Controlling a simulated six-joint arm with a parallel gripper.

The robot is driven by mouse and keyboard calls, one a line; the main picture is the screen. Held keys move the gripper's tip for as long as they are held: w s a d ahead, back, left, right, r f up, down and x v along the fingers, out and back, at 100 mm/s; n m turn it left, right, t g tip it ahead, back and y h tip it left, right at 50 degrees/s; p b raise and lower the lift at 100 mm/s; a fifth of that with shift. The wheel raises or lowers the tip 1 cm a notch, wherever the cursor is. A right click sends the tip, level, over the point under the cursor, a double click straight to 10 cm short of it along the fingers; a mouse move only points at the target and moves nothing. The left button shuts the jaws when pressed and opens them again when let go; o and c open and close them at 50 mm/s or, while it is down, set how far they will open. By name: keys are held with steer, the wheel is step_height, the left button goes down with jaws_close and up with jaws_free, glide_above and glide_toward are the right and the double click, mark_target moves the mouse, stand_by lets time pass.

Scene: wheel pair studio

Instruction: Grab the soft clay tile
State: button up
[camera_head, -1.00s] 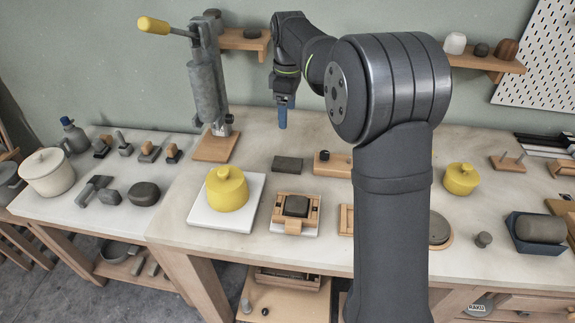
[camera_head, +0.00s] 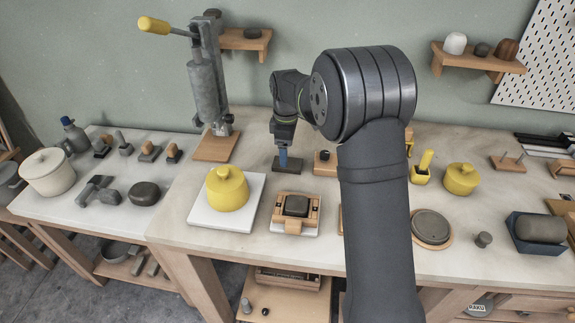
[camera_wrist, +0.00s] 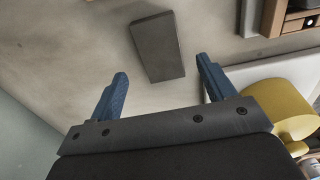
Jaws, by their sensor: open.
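The clay tile is a dark grey, flat rectangular slab (camera_head: 297,164) lying on the pale worktop near its back. In the wrist view the tile (camera_wrist: 157,46) lies ahead of the finger bases, its near end showing between the tips. My gripper (camera_head: 283,160) hangs over the tile with its blue fingers pointing down, hiding part of it in the head view. In the wrist view the gripper (camera_wrist: 163,70) is open, with nothing held between its fingers. I cannot tell the exact height left between fingertips and tile.
A yellow lidded pot (camera_head: 228,190) stands on a white slab (camera_head: 202,219) in front left. A wooden frame (camera_head: 313,214) holds a dark block in front. A wooden block (camera_head: 325,163) is close on the right. A tall lever press (camera_head: 205,90) stands back left.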

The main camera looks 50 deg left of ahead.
mark_target(295, 165)
steer(key=f, duration=0.4)
steer(key=shift+d+f, duration=0.15)
steer(key=shift+d, duration=0.05)
steer(key=c, duration=1.2)
